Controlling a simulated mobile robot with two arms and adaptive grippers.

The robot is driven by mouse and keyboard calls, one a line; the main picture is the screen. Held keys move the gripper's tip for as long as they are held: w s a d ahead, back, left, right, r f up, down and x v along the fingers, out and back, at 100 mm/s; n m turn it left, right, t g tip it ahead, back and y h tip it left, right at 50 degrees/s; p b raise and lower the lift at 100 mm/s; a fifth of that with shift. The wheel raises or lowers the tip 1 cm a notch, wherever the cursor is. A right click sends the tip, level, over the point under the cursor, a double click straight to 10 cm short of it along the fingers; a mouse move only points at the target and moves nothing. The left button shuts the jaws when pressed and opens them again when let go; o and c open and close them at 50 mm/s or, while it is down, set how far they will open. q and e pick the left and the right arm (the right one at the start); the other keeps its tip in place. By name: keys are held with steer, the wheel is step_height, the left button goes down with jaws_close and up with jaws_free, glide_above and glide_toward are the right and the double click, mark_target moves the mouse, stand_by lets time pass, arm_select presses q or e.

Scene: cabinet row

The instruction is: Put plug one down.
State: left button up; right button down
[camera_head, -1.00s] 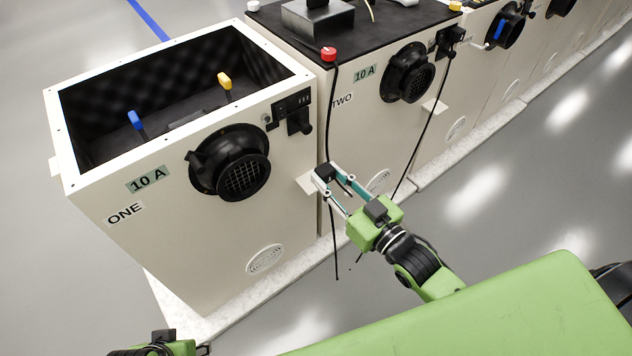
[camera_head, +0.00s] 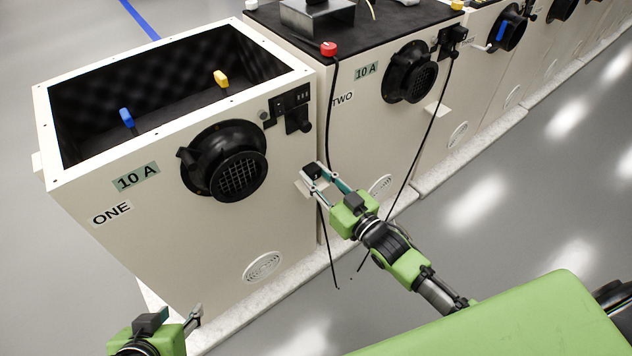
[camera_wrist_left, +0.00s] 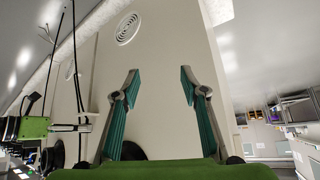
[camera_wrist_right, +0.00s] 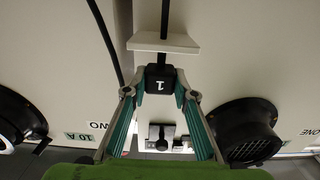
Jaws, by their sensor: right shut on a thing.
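Plug one (camera_head: 313,171) is a small black block with a cord hanging down. It shows a white "1" in the right wrist view (camera_wrist_right: 160,78). My right gripper (camera_head: 314,174) is shut on it, also in the right wrist view (camera_wrist_right: 161,82). The plug is at the small white ledge (camera_head: 302,188) on the front of cabinet ONE (camera_head: 215,265). The ledge also shows in the right wrist view (camera_wrist_right: 180,44), with the cord crossing it. I cannot tell whether plug and ledge touch. My left gripper (camera_head: 196,314) is open and empty low before cabinet ONE; its spread fingers show in the left wrist view (camera_wrist_left: 160,80).
Cabinet ONE has a round black vent (camera_head: 232,165) and a black socket panel (camera_head: 294,112). Its open top holds a blue handle (camera_head: 127,118) and a yellow handle (camera_head: 221,79). Cabinet TWO (camera_head: 358,130) stands beside it with hanging black cords (camera_head: 330,120). Floor in front is clear.

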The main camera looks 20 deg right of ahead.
arm_select(q)
steer(key=shift+w+d+r+t, duration=0.25)
steer(key=shift+w+r+t, duration=0.2)
steer(key=shift+w, duration=0.3)
steer(key=shift+w+d+r+t, duration=0.25)
steer(key=shift+w+r+t, duration=0.1)
steer(key=shift+w+r, duration=0.3)
arm_select(e)
steer(key=shift+f, duration=0.8)
arm_select(q)
steer(key=shift+w+f, duration=0.1)
steer(key=shift+w, duration=0.05)
steer(key=shift+w+d+r+h, duration=0.1)
steer(key=shift+w+r+h, duration=0.1)
steer(key=shift+w+h, duration=0.1)
arm_select(e)
steer(key=shift+f, duration=0.2)
arm_select(q)
steer(key=shift+r+t+b, duration=0.1)
steer(key=shift+t+b, duration=0.2)
